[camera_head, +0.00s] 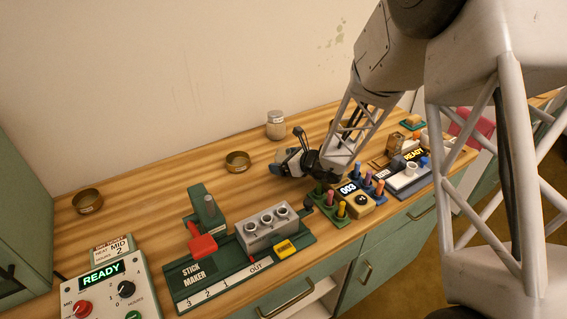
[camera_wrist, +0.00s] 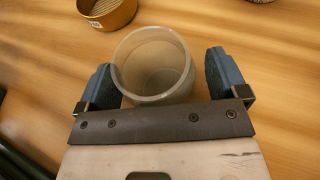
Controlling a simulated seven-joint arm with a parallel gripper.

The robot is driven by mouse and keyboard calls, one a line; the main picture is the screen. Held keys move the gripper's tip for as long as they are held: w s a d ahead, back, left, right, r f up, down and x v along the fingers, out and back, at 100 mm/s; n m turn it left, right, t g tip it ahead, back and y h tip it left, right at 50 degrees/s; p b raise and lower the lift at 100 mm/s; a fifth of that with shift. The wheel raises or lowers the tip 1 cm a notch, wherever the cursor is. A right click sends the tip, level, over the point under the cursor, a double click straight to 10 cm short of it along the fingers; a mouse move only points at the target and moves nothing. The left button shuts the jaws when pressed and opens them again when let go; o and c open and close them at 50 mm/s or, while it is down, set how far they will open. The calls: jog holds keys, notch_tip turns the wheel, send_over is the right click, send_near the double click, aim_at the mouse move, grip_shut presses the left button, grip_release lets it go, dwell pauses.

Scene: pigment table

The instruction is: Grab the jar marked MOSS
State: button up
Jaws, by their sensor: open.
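In the wrist view a translucent, greyish, open-topped jar (camera_wrist: 153,66) stands upright between the two fingers of my gripper (camera_wrist: 165,78). The fingers are apart, one on each side of the jar, with a visible gap at the right finger. No label shows on this side, so I cannot read whether it says MOSS. In the head view my gripper (camera_head: 290,163) is low over the middle of the table and mostly hides that jar. Another pale jar (camera_head: 276,126) with a label too small to read stands behind, near the wall.
A brass dish (camera_head: 237,162) stands left of my gripper; it also shows in the wrist view (camera_wrist: 108,12). Another dish (camera_head: 88,201) is far left. The green stick maker (camera_head: 245,262) and a rack of coloured sticks (camera_head: 338,207) lie in front.

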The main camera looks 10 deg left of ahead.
dwell(0.4)
jog(key=c, duration=1)
jog(key=shift+r, duration=0.1)
jog(key=shift+c, duration=0.2)
notch_tip(320, 180, up, 10)
jog(key=shift+d, duration=0.1)
dwell(0.6)
